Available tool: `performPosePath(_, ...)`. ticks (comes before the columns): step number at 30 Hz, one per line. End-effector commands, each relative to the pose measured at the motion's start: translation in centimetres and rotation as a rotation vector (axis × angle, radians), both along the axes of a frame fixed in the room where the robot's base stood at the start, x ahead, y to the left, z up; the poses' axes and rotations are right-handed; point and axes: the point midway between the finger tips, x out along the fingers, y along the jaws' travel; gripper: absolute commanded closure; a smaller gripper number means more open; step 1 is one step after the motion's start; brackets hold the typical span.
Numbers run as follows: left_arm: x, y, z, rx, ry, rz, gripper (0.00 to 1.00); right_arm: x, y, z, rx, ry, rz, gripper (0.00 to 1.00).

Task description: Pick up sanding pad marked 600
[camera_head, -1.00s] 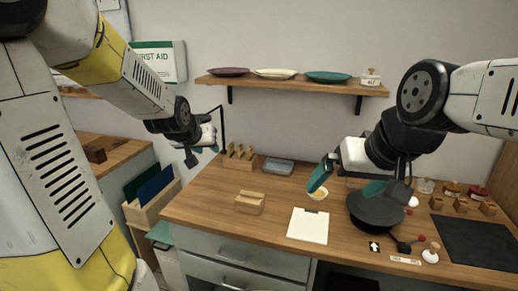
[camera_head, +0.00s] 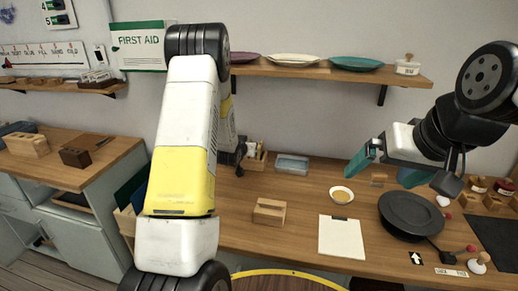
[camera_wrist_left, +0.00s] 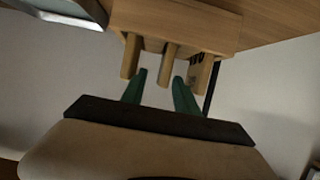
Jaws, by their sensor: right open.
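I cannot read a 600 mark on anything, so I cannot pick out the sanding pad. My right gripper (camera_head: 386,163) is open and empty, its teal fingers wide apart above the workbench, near a small yellow-white bowl (camera_head: 341,195) and a black round pan-like object (camera_head: 410,214). My left arm crosses the head view, and its gripper is mostly hidden there behind the arm.
A light wooden block (camera_head: 269,211) and a white clipboard (camera_head: 341,237) lie on the workbench. A grey-blue tray (camera_head: 292,164) sits at the back. Plates stand on the wall shelf (camera_head: 330,74). A left counter holds a wooden organizer (camera_head: 27,145) and a dark box (camera_head: 75,157).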

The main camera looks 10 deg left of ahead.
Motion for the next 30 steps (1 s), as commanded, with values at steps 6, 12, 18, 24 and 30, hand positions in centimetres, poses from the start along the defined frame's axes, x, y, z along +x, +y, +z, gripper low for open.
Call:
performPosePath(6, 3.1, 0.1, -1.1, 0.001, 0.001, -0.001, 0.64, 0.0, 0.0, 0.0, 0.000, 0.000, 0.000, 0.00)
performPosePath(12, 4.5, 0.1, -1.6, 0.001, 0.000, 0.000, 0.64, 0.0, 0.0, 0.0, 0.000, 0.000, 0.000, 0.00)
performPosePath(18, 4.5, 0.1, -1.6, 0.001, 0.000, 0.000, 0.64, 0.0, 0.0, 0.0, 0.000, 0.000, 0.000, 0.00)
performPosePath(24, 4.5, 0.1, -1.6, 0.001, 0.000, 0.000, 1.00, 0.0, 0.0, 0.0, 0.000, 0.000, 0.000, 0.00)
performPosePath(30, 4.5, 0.1, -1.6, 0.001, 0.000, 0.000, 1.00, 0.0, 0.0, 0.0, 0.000, 0.000, 0.000, 0.00)
